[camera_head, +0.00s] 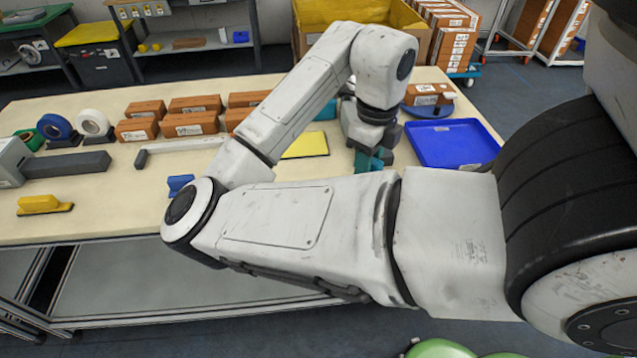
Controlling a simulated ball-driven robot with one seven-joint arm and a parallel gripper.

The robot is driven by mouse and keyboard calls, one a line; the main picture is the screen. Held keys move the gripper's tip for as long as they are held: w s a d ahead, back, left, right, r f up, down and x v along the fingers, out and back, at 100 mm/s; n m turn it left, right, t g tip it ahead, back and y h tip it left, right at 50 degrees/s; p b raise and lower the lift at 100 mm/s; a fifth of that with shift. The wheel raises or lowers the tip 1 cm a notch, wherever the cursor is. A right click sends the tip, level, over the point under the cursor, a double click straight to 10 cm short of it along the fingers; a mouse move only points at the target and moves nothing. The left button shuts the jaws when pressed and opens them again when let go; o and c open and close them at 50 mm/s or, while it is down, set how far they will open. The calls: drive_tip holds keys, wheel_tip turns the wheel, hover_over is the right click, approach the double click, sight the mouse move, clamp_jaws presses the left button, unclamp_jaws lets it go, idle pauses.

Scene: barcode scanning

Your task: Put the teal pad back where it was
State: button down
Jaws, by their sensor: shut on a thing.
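A teal piece (372,160) shows low at the end of my arm, beside the right edge of a flat yellow sheet. My gripper (372,152) is shut on this teal pad, just above or at the table top; I cannot tell whether the pad touches the table. The arm's wrist hides much of the fingers and part of the pad. A second flat teal patch (327,111) shows on the table behind the arm, partly hidden.
The yellow sheet (306,145) and a blue tray (453,145) flank my gripper. Several brown boxes (190,123) and tape rolls (94,122) line the back.

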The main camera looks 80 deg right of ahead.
drive_tip(key=w+d+f, duration=0.2)
drive_tip(key=w+f, duration=0.1)
drive_tip(key=w+d+f+p, duration=0.1)
drive_tip(key=w+d+f, duration=0.1)
drive_tip(key=w+f, duration=0.1)
drive_tip(key=w+d+f, duration=0.2)
drive_tip(key=w+f, duration=0.1)
drive_tip(key=w, duration=0.2)
drive_tip(key=shift+w+d+f, duration=0.25)
drive_tip(key=shift+w+f+p, duration=0.15)
drive_tip(key=shift+f+p, duration=0.15)
drive_tip(key=shift+p, duration=0.1)
drive_tip(key=shift+f+p, duration=0.35)
drive_tip(key=shift+f, duration=1.05)
drive_tip(key=shift+f, duration=0.2)
drive_tip(key=c, duration=0.8)
unclamp_jaws()
drive_tip(key=shift+r, duration=0.1)
